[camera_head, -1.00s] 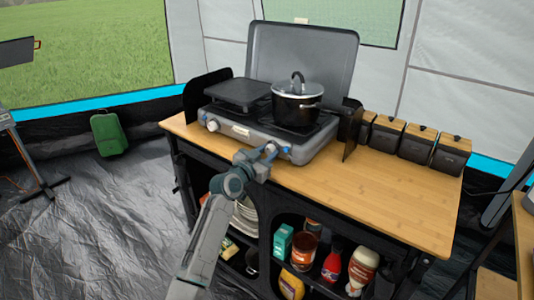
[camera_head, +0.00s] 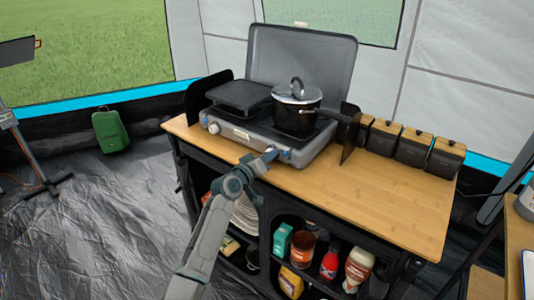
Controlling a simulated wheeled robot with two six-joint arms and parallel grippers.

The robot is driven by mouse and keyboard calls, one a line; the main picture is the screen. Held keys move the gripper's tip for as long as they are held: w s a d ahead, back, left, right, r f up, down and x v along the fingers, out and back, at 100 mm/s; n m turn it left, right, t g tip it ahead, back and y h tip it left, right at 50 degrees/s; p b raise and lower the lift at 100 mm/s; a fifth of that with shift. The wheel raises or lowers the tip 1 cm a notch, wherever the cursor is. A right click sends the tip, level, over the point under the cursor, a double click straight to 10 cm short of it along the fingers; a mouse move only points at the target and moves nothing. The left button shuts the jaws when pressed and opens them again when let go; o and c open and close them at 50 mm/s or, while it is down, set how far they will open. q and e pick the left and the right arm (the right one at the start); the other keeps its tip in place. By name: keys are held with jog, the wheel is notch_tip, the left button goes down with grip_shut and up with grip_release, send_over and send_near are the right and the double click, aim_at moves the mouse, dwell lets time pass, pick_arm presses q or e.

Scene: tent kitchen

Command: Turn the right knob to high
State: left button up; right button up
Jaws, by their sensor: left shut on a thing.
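The grey camping stove (camera_head: 244,132) stands on a wooden-topped unit with its lid raised. Its left knob (camera_head: 213,128) shows pale on the front panel. The right knob (camera_head: 272,152) is at the right part of that panel, mostly hidden by my gripper. My left gripper (camera_head: 270,155) reaches up from below and is shut on the right knob. The knob's exact setting cannot be read. My right gripper is not in view.
A black pot (camera_head: 296,116) with a glass lid sits on the right burner, its handle pointing right. A flat griddle (camera_head: 238,95) covers the left burner. Several wooden-lidded canisters (camera_head: 413,147) stand to the right. The right worktop (camera_head: 375,195) is clear.

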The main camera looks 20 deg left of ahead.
pick_arm(q)
jog(key=shift+n+p, duration=0.8)
jog(key=shift+n, duration=1.2)
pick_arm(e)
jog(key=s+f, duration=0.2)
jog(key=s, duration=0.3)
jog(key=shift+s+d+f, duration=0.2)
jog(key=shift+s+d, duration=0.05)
pick_arm(q)
jog(key=o, duration=1)
